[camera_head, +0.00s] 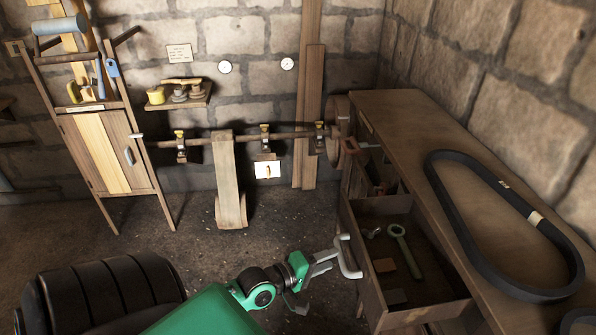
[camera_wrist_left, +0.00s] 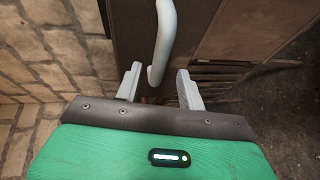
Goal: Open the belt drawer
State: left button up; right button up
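The drawer (camera_head: 375,298) stands pulled out of the workbench's left side, its inside in view. A green wrench (camera_head: 404,250) and a few small flat pieces lie in it. Its pale grey curved handle (camera_head: 347,258) is on the front facing left. My left gripper (camera_head: 336,262) is at this handle. In the left wrist view my left gripper (camera_wrist_left: 159,87) has its fingers apart, with the lower end of the handle (camera_wrist_left: 165,40) between them and gaps showing on both sides. A black belt (camera_head: 462,219) lies on the bench top. My right gripper is out of view.
The workbench (camera_head: 405,125) runs along the right wall. A wooden tool cabinet (camera_head: 105,155) leans at the left.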

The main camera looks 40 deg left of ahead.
pick_arm(q)
jog(key=b+v, duration=0.1)
jog(key=v, duration=0.8)
jog(key=shift+b, duration=0.4)
jog(key=shift+s, duration=0.1)
jog(key=s+a+f+m+g+y, duration=0.1)
jog(key=s+a+f+m+g, duration=0.15)
jog(key=f, duration=0.95)
jog(key=s+a+f+m+g+y, duration=0.1)
jog(key=s+f+g+y, duration=0.15)
jog(key=f, duration=0.95)
jog(key=s+a+f+m+g+y, duration=0.1)
jog(key=s+a+f+m, duration=0.15)
jog(key=f, duration=0.95)
jog(key=s+d+f+m+g, duration=0.4)
jog(key=s+d+f, duration=0.3)
jog(key=s+f, duration=0.4)
jog(key=s+d+f+m+g, duration=0.4)
jog(key=s+d+f+m, duration=0.2)
jog(key=s+f, duration=0.5)
jog(key=shift+s+d+f+m, duration=0.35)
jog(key=shift+d+f+m, duration=0.05)
jog(key=shift+d+f, duration=0.25)
